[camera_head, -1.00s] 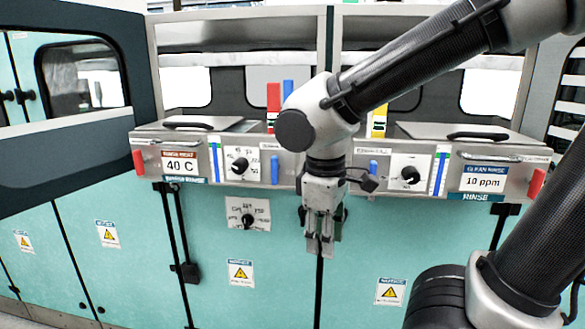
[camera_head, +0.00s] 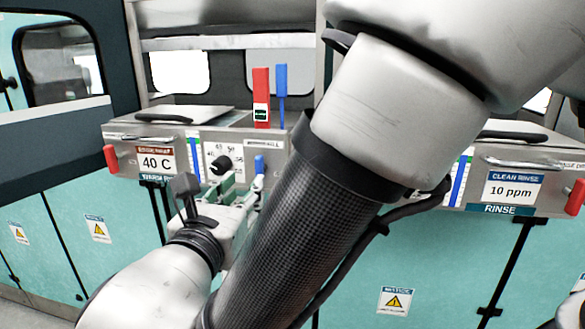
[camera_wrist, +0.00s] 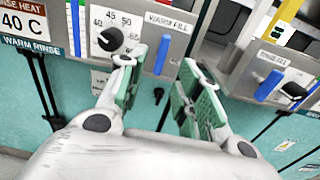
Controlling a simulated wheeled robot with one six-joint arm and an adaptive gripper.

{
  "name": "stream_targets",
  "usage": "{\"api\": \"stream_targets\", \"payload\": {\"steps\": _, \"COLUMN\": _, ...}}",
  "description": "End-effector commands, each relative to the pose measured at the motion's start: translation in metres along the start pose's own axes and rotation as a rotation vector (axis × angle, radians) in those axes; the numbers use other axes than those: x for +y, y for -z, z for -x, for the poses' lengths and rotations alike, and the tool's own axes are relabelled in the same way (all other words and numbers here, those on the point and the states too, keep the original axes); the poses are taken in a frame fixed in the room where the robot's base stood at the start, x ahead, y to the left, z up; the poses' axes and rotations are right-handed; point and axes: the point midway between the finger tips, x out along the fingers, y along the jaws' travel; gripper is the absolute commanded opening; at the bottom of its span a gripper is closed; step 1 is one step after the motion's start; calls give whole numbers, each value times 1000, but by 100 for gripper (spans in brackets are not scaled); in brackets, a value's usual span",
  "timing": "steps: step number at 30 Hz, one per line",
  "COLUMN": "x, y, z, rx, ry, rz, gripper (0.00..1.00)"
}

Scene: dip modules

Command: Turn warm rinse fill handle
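The warm fill handle is a small blue upright lever (camera_wrist: 162,55) under the WARM FILL label on the steel panel. It also shows in the head view (camera_head: 259,163), just beyond my gripper. My gripper (camera_wrist: 160,78) is open and empty, its green-padded fingers spread apart. In the wrist view the lever appears in the gap between the fingertips, a little ahead of them. I cannot tell any contact. In the head view my gripper (camera_head: 240,183) is in front of the warm rinse panel, partly hidden by my arm.
A black temperature knob (camera_wrist: 111,39) is close left of the left finger. A second blue lever (camera_wrist: 269,84) is on the neighbouring panel to the right. A red drain handle (camera_head: 111,159) juts from the left end. Tall red (camera_head: 261,95) and blue (camera_head: 281,80) pieces stand behind.

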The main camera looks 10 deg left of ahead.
Motion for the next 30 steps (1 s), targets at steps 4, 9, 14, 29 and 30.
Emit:
{"api": "stream_targets", "payload": {"steps": 4, "x": -2, "y": -4, "z": -11, "rx": -17, "ry": 10, "rz": 34, "gripper": 34}}
{"api": "stream_targets", "payload": {"steps": 9, "x": -4, "y": -4, "z": -40, "rx": -15, "ry": 12, "rz": 33, "gripper": 34}}
{"api": "stream_targets", "payload": {"steps": 14, "x": -4, "y": -5, "z": -64, "rx": -14, "ry": 11, "rz": 32, "gripper": 34}}
{"api": "stream_targets", "payload": {"steps": 29, "x": -3, "y": -5, "z": -79, "rx": -13, "ry": 9, "rz": 32, "gripper": 23}}
{"api": "stream_targets", "payload": {"steps": 30, "x": -3, "y": -5, "z": -79, "rx": -13, "ry": 9, "rz": 31, "gripper": 16}}
